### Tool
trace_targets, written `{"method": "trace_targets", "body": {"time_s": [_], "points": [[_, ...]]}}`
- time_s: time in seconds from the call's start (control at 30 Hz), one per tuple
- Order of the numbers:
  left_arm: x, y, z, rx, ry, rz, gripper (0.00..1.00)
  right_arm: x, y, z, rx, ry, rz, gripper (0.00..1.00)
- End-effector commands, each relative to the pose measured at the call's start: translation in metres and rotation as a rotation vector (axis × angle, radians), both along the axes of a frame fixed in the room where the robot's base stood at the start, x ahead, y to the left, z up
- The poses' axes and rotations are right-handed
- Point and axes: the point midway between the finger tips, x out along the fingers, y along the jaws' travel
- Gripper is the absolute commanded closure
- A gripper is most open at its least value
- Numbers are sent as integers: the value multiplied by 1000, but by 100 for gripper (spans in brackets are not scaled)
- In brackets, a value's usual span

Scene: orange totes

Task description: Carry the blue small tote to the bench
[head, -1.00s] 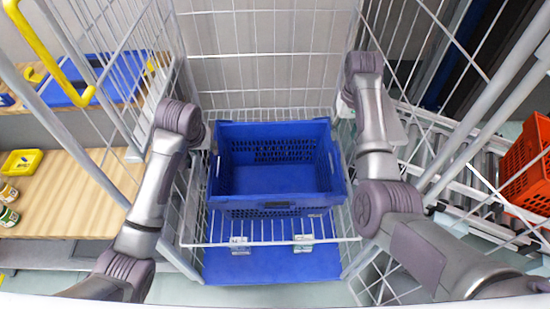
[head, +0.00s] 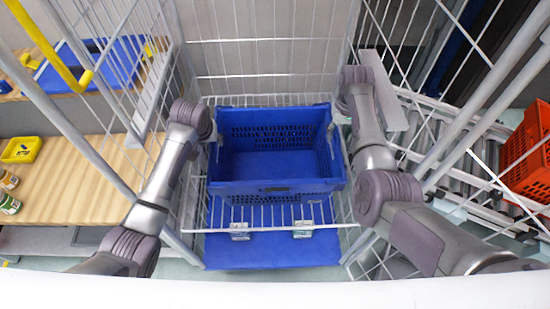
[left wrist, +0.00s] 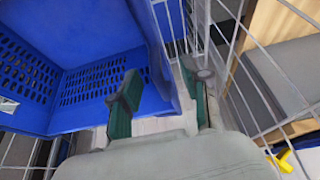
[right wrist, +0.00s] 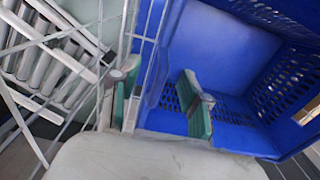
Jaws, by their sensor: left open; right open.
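The blue small tote (head: 275,187) is an open, empty crate with slotted walls, standing upright on a wire shelf (head: 280,222) inside a wire cage trolley. My left gripper (head: 211,135) is open at the tote's left wall. In the left wrist view the gripper (left wrist: 160,97) has one finger inside the tote (left wrist: 85,75) and one outside, with the wall between. My right gripper (head: 340,112) is open at the right wall. In the right wrist view the gripper (right wrist: 157,102) likewise straddles the wall of the tote (right wrist: 225,50). I cannot tell whether any finger touches it.
The wooden bench (head: 65,185) is left of the trolley, with a yellow box (head: 21,150) and small jars (head: 8,190) on its left. Wire cage sides (head: 120,85) flank my arms. A roller conveyor (head: 440,150) and an orange tote (head: 528,155) are at the right.

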Motion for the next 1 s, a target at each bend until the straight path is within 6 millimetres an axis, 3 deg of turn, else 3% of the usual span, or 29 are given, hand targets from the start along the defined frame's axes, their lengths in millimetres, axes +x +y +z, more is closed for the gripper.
{"method": "trace_targets", "body": {"time_s": [0.1, 0.3, 0.77, 1.0], "points": [[8, 0, -21, 1, 3, 0, 53, 0, 0, -23, 0, 3, 0, 53], [18, 0, -42, -1, 1, -1, 53, 0, 0, -46, -1, 2, 0, 53], [21, 0, -50, -1, 0, -1, 53, 0, 0, -54, -1, -1, 0, 53], [21, 0, -50, -1, 0, -1, 93, 0, 0, -54, 0, 0, 0, 93]]}}
